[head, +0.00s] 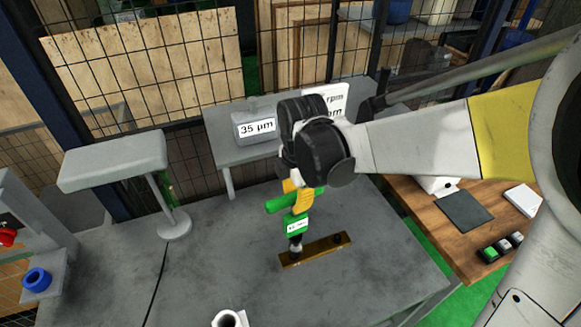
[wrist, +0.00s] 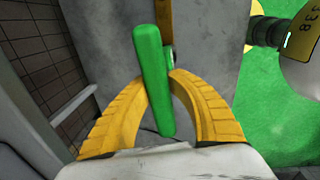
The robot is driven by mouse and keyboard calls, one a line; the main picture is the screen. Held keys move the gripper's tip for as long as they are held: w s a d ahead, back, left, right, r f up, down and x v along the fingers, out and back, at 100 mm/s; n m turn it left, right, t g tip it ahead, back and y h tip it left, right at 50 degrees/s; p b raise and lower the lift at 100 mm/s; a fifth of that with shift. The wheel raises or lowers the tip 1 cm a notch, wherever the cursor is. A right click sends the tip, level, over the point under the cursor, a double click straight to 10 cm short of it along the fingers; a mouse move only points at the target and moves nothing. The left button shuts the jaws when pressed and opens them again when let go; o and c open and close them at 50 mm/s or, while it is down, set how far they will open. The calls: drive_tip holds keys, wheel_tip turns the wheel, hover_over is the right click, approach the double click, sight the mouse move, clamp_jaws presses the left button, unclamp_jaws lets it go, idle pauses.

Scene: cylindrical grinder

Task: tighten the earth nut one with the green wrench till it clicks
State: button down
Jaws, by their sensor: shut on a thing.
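The green wrench (head: 297,224) stands upright with a cross handle on top and a small white label on its body. My gripper (head: 298,187) is shut on the wrench near its handle, from above. In the wrist view the green handle (wrist: 153,75) lies between the yellow fingers of my gripper (wrist: 172,82). The wrench's lower end meets the left part of a brass bar (head: 318,250) on the grey table. Any nut under the wrench is hidden by its tip. A dark fastener (head: 337,240) shows at the bar's right end.
The grey table (head: 220,265) is mostly clear around the bar. A white hollow cylinder (head: 229,318) stands at the front edge. A box marked 35 µm (head: 256,124) sits on a shelf behind. A wooden bench (head: 440,225) with a button box (head: 500,247) is at right.

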drive_tip(key=shift+f, duration=0.65)
drive_tip(key=shift+f+b, duration=0.25)
drive_tip(key=shift+b, duration=0.25)
drive_tip(key=shift+s+f+b, duration=0.1)
drive_tip(key=shift+f+b, duration=1.1)
drive_tip(key=shift+f, duration=0.25)
drive_tip(key=shift+f, duration=0.3)
idle(0.4)
